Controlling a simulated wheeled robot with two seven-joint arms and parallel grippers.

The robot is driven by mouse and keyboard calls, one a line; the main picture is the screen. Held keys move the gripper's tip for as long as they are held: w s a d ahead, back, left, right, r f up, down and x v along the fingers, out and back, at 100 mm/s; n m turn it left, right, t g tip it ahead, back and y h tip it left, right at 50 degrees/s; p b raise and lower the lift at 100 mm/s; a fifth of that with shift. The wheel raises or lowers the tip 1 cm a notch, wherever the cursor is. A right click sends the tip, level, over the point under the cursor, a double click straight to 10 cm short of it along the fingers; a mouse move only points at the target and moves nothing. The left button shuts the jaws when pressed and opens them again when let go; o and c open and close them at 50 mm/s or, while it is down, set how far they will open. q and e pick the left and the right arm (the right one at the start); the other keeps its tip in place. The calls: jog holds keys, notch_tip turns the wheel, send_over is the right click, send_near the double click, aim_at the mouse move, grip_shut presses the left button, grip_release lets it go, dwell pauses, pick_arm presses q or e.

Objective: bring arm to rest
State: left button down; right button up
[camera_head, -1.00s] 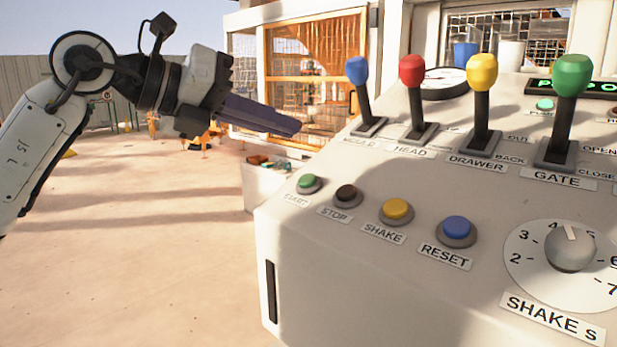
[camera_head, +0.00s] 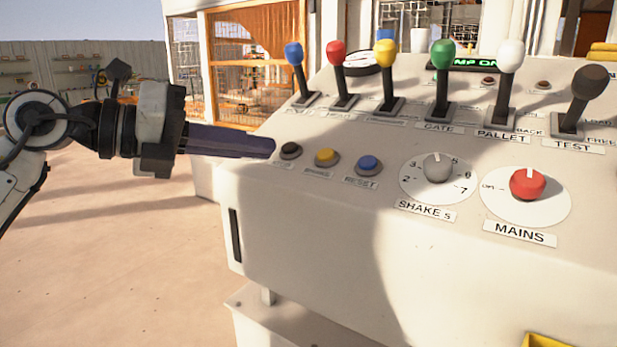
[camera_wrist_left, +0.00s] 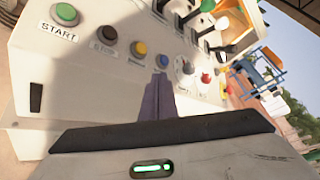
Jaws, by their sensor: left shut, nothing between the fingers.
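My left gripper (camera_head: 270,147) is shut and empty. Its dark fingers point right, at the left end of the control panel (camera_head: 330,230), in front of the spot left of the stop button (camera_head: 290,150). The start button is hidden behind the fingers in the head view, but it shows green in the left wrist view (camera_wrist_left: 65,13). In that wrist view the shut fingers (camera_wrist_left: 160,80) point up the panel, near the blue reset button (camera_wrist_left: 162,61). I cannot tell whether they touch the panel. My right gripper is not in view.
A row of levers stands along the panel, including a blue lever (camera_head: 293,54), a green lever (camera_head: 443,54) and a white lever (camera_head: 510,54). A shake dial (camera_head: 437,168) and a red mains knob (camera_head: 528,184) sit at the right. Open sandy ground (camera_head: 120,270) lies left of the panel.

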pick_arm(q)
jog(key=s+d+f+n+h, duration=0.3)
jog(key=d+f+n+h, duration=0.2)
jog(key=f+h, duration=0.15)
jog(key=a+f+n+t+y, duration=0.3)
jog(key=f+n+y, duration=0.1)
jog(key=f+n, duration=0.45)
jog(key=s+a+f+n+t+y, duration=0.1)
jog(key=a+f+n+t+y, duration=0.35)
jog(key=f+n, duration=0.45)
jog(key=a+f+n+t+y, duration=0.25)
jog(key=f+n+y, duration=0.35)
jog(key=f, duration=0.4)
jog(key=s+a+f+n+g+y, duration=0.2)
jog(key=s+f+n+g, duration=0.6)
jog(key=s+f, duration=1.5)
notch_tip(320, 180, down, 2)
jog(key=shift+a+g+y+p, duration=0.3)
jog(key=shift+a+y+p, duration=0.1)
